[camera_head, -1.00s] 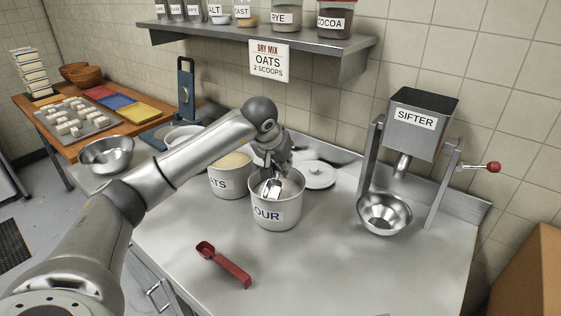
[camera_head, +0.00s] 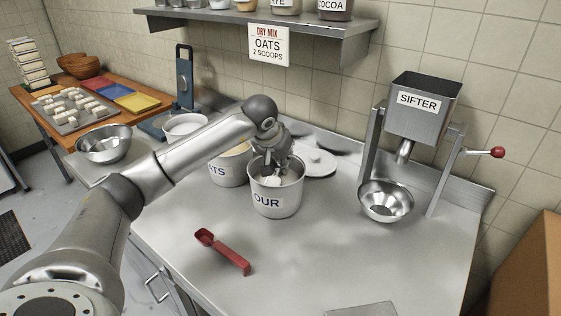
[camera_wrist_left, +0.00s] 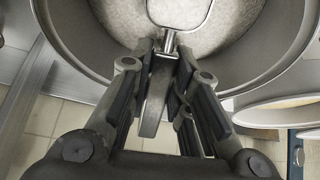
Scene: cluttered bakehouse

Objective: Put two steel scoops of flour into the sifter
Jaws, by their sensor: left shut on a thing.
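My left gripper (camera_head: 274,165) is shut on the handle of the steel scoop (camera_head: 272,181) and reaches down into the flour tub (camera_head: 291,201). In the left wrist view, the scoop (camera_wrist_left: 180,12) is in the tub over pale flour (camera_wrist_left: 232,32); its handle runs between my fingers (camera_wrist_left: 163,65). I cannot tell how much flour the scoop holds. The sifter (camera_head: 428,122) is a grey hopper on a stand at the right, with a red-knobbed crank (camera_head: 497,152). A steel bowl (camera_head: 386,203) sits under its spout. My right gripper is not in view.
The oats tub (camera_head: 229,178) stands just left of the flour tub, with a lid (camera_head: 318,163) behind. A red scoop (camera_head: 222,252) lies on the counter in front. A sign on the shelf (camera_head: 340,27) reads oats, 2 scoops. The counter's front right is largely clear.

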